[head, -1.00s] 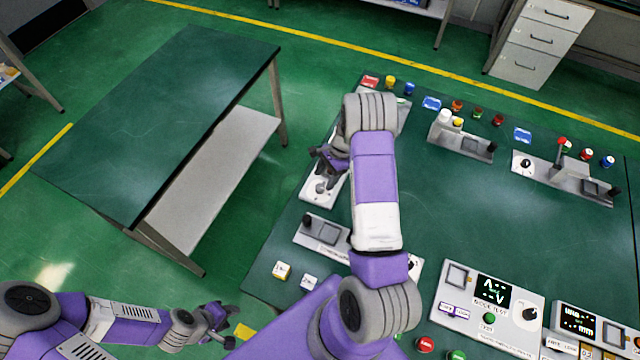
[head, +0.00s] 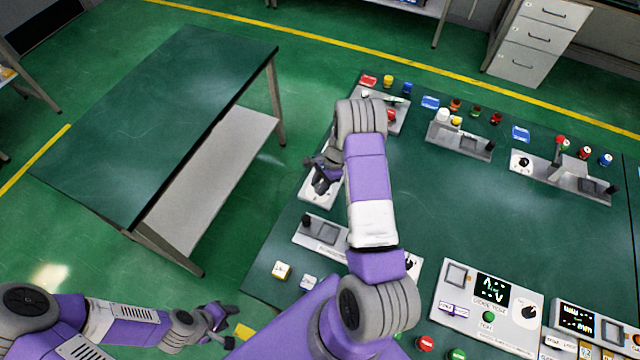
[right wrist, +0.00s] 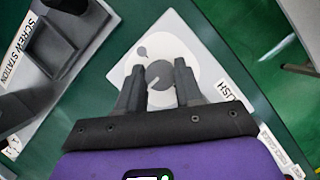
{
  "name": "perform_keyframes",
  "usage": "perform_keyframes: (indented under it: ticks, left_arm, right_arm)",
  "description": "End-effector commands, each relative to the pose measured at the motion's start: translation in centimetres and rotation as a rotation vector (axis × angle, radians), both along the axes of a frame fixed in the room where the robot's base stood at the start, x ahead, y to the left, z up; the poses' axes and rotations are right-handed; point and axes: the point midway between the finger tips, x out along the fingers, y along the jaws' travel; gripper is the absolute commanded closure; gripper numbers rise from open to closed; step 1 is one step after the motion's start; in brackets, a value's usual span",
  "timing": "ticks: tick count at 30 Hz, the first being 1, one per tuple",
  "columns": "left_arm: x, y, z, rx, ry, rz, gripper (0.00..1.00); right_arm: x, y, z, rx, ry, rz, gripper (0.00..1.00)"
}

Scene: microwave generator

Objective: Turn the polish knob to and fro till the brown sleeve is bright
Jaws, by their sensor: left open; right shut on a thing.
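The polish knob (right wrist: 160,75) is a grey dial with a dark mark, on a white plate (right wrist: 178,38) with a partly hidden label ending in "LISH". My right gripper (right wrist: 159,88) is shut on the knob, one finger on each side. In the head view my right gripper (head: 324,172) is over the white plate (head: 318,192) at the table's left edge, and my forearm hides part of that area. I cannot make out the brown sleeve in either view. My left gripper (head: 218,316) is open and empty at the lower left, off the table.
A grey screw station (right wrist: 55,45) adjoins the plate in the wrist view. Several stations and coloured caps stand along the table's back; control panels (head: 488,308) are at front right. The middle of the green table (head: 460,210) is clear. A bare side table (head: 160,120) stands left.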

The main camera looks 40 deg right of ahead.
Motion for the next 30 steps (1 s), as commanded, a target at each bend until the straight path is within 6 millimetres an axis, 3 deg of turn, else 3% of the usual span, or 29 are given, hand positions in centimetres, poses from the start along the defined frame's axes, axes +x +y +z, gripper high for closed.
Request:
perform_keyframes:
  ticks: [14,30]
  left_arm:
    - [0.0,0.0,-1.2,0.0,0.0,0.0,0.57]
    - [0.0,0.0,-4.8,0.0,0.0,0.0,0.57]
  right_arm:
    - [0.2,0.0,-0.1,0.0,-0.001,0.121,0.95]
    - [0.4,0.0,-0.2,-0.001,-0.003,0.605,0.95]
